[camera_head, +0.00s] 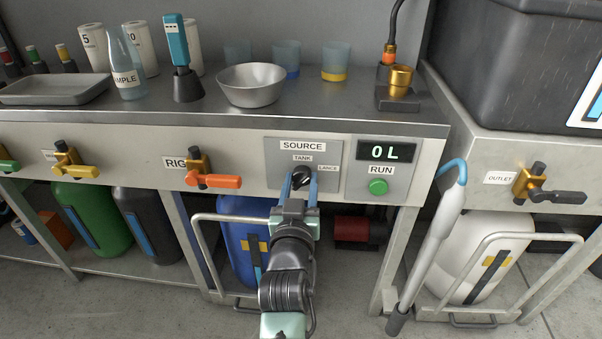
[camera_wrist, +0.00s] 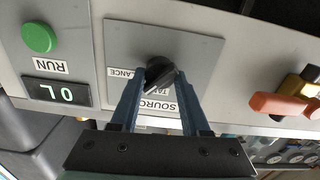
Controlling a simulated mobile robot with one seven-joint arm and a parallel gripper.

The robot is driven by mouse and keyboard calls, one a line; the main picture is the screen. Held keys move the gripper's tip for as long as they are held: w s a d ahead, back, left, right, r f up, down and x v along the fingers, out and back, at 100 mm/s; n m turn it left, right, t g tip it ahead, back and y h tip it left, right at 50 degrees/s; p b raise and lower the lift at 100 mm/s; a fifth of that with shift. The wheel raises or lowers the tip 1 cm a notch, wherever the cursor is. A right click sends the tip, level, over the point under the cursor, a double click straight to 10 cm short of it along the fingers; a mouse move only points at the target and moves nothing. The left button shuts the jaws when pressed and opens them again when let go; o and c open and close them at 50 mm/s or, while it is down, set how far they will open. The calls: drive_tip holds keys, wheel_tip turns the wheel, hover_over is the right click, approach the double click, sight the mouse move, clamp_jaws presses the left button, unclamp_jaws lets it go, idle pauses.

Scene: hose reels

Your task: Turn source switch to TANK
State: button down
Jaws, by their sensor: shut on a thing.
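The source switch is a black knob (camera_head: 304,174) on a grey panel (camera_head: 277,163) with the labels SOURCE, TANK and LANCE. TANK is above the knob and LANCE to its upper right. My gripper (camera_head: 301,182) reaches up to the panel from below, with its blue fingers shut on the knob, one on each side. The wrist view shows the knob (camera_wrist: 160,72) upside down between the fingertips (camera_wrist: 160,78). Its grip bar lies slanted; I cannot tell for sure which label it points at. The fingers partly cover the labels there.
Right of the switch are a display (camera_head: 387,152) reading 0 L and a green RUN button (camera_head: 378,187). An orange-handled valve (camera_head: 212,181) sticks out to the left. A metal bowl (camera_head: 252,85) stands on the counter above. A grey lance (camera_head: 432,245) leans at the right.

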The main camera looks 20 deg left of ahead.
drive_tip(key=n+p, duration=0.2)
drive_tip(key=n, duration=0.2)
drive_tip(key=shift+r+n+p, duration=0.1)
drive_tip(key=shift+n+p, duration=0.9)
drive_tip(key=shift+n, duration=1.1)
drive_tip(key=shift+c, duration=1.9)
unclamp_jaws()
drive_tip(key=p+v, duration=0.5)
drive_tip(key=v, duration=0.8)
